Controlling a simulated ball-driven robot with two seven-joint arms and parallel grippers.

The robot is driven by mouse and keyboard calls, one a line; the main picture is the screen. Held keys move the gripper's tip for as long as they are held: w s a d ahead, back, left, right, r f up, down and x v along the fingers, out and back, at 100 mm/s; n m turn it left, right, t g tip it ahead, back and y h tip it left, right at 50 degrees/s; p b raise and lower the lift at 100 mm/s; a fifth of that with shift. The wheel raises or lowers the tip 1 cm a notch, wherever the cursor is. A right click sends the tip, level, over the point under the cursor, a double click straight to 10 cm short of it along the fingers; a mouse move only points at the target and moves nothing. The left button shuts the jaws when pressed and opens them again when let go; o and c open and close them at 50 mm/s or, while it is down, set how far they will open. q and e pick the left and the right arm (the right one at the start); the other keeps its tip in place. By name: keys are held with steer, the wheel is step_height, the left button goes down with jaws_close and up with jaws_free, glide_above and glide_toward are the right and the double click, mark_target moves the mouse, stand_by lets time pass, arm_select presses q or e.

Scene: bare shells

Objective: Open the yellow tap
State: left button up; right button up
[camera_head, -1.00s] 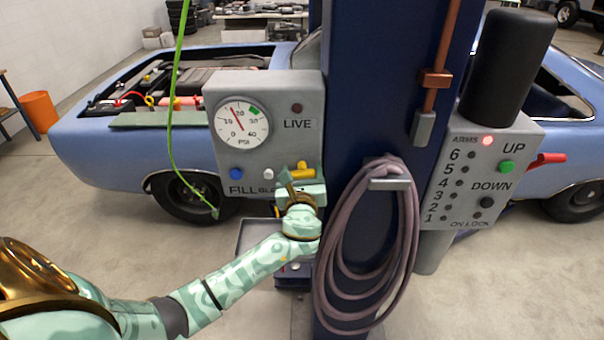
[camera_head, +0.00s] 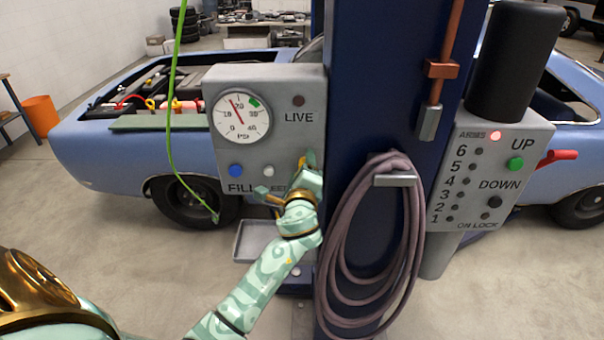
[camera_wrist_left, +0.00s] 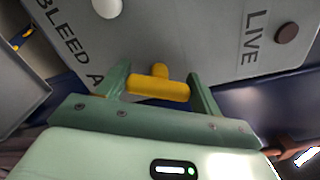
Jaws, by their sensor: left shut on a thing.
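The yellow tap (camera_wrist_left: 158,87) is on the lower right of the grey gauge panel (camera_head: 285,130). In the left wrist view its yellow bar lies across between the two green fingers of my left gripper (camera_wrist_left: 160,88). The left gripper is shut on the tap. In the head view the gripper (camera_head: 303,172) covers most of the tap, and only a bit of yellow shows above it. The gauge (camera_head: 242,118) with its red needle sits on the upper left of the panel. My right gripper is not in view.
A blue button (camera_head: 236,170) and a white button (camera_head: 268,171) are left of the tap. A blue column (camera_head: 350,90) with a coiled hose (camera_head: 335,255) stands right of the panel. A grey tray (camera_head: 240,246) is below. A green cord (camera_head: 170,110) hangs at the left.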

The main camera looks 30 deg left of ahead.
arm_select(q)
steer(key=n, duration=0.2)
steer(key=n+b, duration=0.2)
steer(key=n, duration=0.1)
steer(key=shift+f+n, duration=0.25)
steer(key=shift+n, duration=0.05)
stand_by(0.4)
steer(key=o, duration=0.7)
